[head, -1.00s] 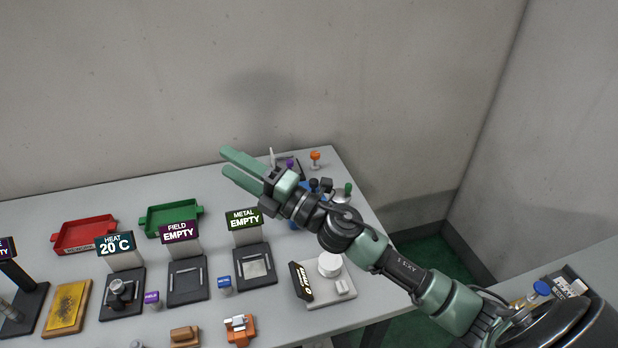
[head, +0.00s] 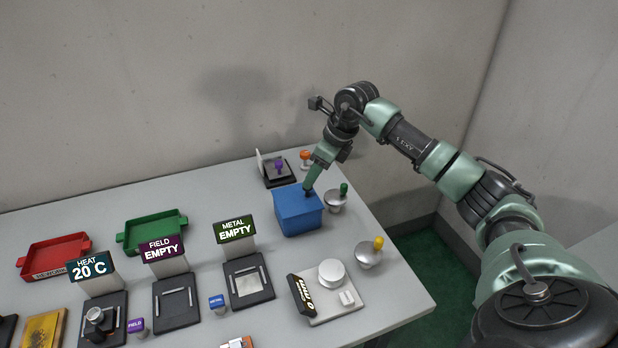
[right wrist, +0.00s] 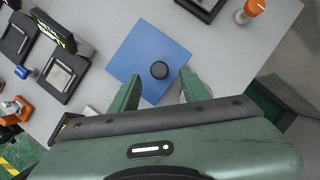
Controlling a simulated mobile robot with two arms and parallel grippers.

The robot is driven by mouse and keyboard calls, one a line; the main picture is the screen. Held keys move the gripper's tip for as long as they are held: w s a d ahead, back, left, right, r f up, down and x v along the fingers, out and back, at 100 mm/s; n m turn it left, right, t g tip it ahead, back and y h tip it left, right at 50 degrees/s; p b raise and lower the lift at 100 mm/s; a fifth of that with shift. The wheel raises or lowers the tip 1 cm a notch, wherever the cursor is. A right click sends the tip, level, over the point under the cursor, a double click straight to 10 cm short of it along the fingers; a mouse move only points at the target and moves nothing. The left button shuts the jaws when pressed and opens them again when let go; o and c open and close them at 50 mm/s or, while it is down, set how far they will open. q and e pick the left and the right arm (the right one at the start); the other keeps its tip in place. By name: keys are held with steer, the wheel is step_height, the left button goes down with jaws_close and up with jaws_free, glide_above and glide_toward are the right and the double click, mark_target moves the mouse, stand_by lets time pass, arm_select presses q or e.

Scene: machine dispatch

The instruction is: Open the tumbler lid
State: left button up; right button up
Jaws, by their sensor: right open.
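The tumbler is a blue box (head: 298,215) near the right end of the table, with its flat lid on and a black round knob on top. My right gripper (head: 308,188) points down over the lid. Its two green fingers (right wrist: 158,84) are open, apart on either side of the knob's line. I cannot tell whether they touch the lid. My left gripper is not in view.
A scale (head: 330,293) stands in front of the box. Silver buttons with a green top (head: 336,200) and a yellow top (head: 369,253) stand to its right. A black tray with a purple knob (head: 278,170) is behind it. Metal (head: 249,282) and field stations are to the left.

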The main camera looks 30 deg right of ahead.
mark_target(297, 193)
steer(key=shift+p+x, duration=0.35)
steer(key=shift+x, duration=1.5)
steer(key=shift+c, duration=0.4)
jaws_close()
steer(key=shift+w+r, duration=0.1)
